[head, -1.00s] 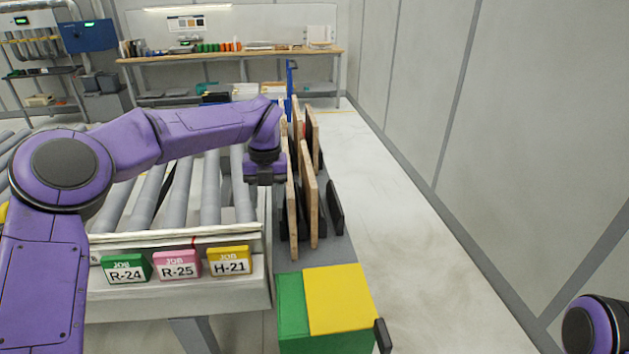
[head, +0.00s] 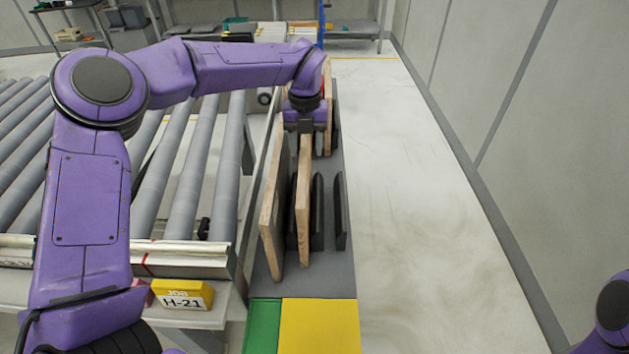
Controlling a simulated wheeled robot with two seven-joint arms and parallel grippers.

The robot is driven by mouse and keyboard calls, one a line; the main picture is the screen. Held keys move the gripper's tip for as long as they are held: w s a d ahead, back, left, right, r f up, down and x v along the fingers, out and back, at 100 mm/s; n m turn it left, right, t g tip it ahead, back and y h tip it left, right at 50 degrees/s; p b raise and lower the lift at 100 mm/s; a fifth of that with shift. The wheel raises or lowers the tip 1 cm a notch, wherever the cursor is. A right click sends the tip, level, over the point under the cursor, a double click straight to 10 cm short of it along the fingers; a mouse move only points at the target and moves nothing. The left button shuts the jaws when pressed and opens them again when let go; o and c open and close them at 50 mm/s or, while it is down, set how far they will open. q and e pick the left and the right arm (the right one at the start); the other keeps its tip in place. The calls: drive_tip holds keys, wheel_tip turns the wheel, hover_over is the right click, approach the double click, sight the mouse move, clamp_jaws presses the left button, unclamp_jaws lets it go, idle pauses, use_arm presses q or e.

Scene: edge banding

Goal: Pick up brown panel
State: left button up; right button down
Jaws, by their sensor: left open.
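Several thin light-brown panels stand on edge in a dark grey rack (head: 290,285). In front, one brown panel (head: 272,215) stands at the left and a second brown panel (head: 304,205) stands to its right. Another brown panel (head: 328,100) shows farther back, partly behind my left arm. My left gripper (head: 305,131) is open, pointing down at the top of the second front panel. The picture does not show clearly whether its fingers touch or straddle that panel. My right gripper is out of view; only a purple piece of my right arm shows at the lower right.
Black upright dividers (head: 340,210) stand beside the panels. A roller conveyor (head: 185,175) lies left of the rack, with a yellow H-21 card (head: 182,294) at its end. Green (head: 262,325) and yellow (head: 320,325) blocks stand in front. The floor right of the rack is clear.

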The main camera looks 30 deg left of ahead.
sight(300, 160)
use_arm(q)
drive_tip(key=s+f, duration=0.1)
drive_tip(key=s+p, duration=0.1)
drive_tip(key=s, duration=0.1)
drive_tip(key=shift+s+a+f, duration=0.1)
drive_tip(key=shift+a+f, duration=0.05)
drive_tip(key=shift+f, duration=0.25)
drive_tip(key=shift+f+p, duration=0.7)
drive_tip(key=shift+f, duration=0.05)
drive_tip(key=w+f, duration=0.1)
drive_tip(key=f, duration=0.2)
drive_tip(key=w+f, duration=0.1)
drive_tip(key=shift+w+f, duration=0.25)
drive_tip(key=shift+w, duration=0.05)
drive_tip(key=shift+s+r, duration=0.3)
drive_tip(key=shift+s, duration=0.15)
drive_tip(key=shift+c, duration=0.9)
drive_tip(key=shift+s+r, duration=0.1)
drive_tip(key=shift+s, duration=0.05)
drive_tip(key=c, duration=0.5)
clamp_jaws()
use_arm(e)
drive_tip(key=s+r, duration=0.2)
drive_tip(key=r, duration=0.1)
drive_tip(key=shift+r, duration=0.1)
use_arm(q)
drive_tip(key=shift+f, duration=0.25)
drive_tip(key=shift+r, duration=0.1)
